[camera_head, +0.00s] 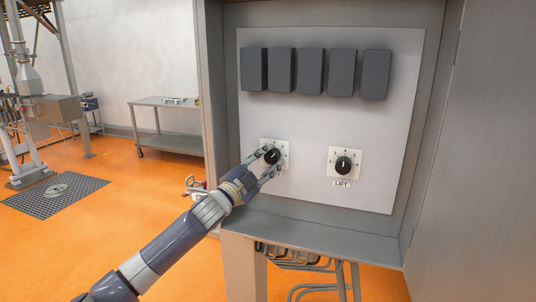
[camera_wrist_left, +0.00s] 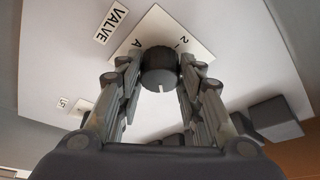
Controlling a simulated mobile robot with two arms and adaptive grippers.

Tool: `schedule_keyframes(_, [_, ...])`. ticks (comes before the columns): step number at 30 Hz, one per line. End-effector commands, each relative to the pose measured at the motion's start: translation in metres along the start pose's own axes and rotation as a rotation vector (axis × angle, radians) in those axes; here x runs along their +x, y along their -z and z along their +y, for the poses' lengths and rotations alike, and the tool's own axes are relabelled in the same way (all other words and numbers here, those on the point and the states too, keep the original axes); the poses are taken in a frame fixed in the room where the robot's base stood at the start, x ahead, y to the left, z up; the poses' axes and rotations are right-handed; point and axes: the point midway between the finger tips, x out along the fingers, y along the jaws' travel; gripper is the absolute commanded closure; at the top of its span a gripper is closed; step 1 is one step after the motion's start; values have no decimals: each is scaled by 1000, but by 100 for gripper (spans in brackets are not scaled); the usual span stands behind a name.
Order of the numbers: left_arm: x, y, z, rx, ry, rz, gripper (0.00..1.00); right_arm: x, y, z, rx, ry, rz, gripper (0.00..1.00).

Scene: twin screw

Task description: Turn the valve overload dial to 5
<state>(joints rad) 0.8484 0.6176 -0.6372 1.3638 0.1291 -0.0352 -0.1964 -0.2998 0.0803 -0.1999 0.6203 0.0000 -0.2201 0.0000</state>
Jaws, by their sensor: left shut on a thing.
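The valve overload dial is a black round knob (camera_head: 271,156) on a square white scale plate (camera_head: 283,150), at the left of the panel in the head view. My left gripper (camera_head: 269,162) reaches it from the lower left, its fingers on either side of the knob and shut on it. In the left wrist view the knob (camera_wrist_left: 160,72) sits between the fingertips, with the VALVE label (camera_wrist_left: 112,22) beside it. The marks A, 1 and 2 show on the plate; a white pointer line shows on the knob. The remaining scale numbers are hidden or too small to read. My right gripper is not in view.
A similar dial (camera_head: 343,165) labelled LIFT is to the right on the same panel (camera_head: 310,122). Several dark blocks (camera_head: 310,72) line the panel above. The cabinet's side walls and lower ledge (camera_head: 320,230) frame the panel. A metal table (camera_head: 165,104) stands behind at left.

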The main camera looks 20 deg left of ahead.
Motion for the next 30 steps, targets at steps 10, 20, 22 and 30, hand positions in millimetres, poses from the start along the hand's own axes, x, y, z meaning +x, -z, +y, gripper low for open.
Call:
schedule_keyframes(10, [0,0,0,59,-25,0,90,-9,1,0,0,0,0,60])
schedule_keyframes(20, [0,0,0,60,-25,1,90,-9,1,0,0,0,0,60])
schedule_keyframes(22, [0,0,0,59,-25,1,50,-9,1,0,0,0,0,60])
schedule_keyframes(30, [0,0,0,59,-24,1,46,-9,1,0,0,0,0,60])
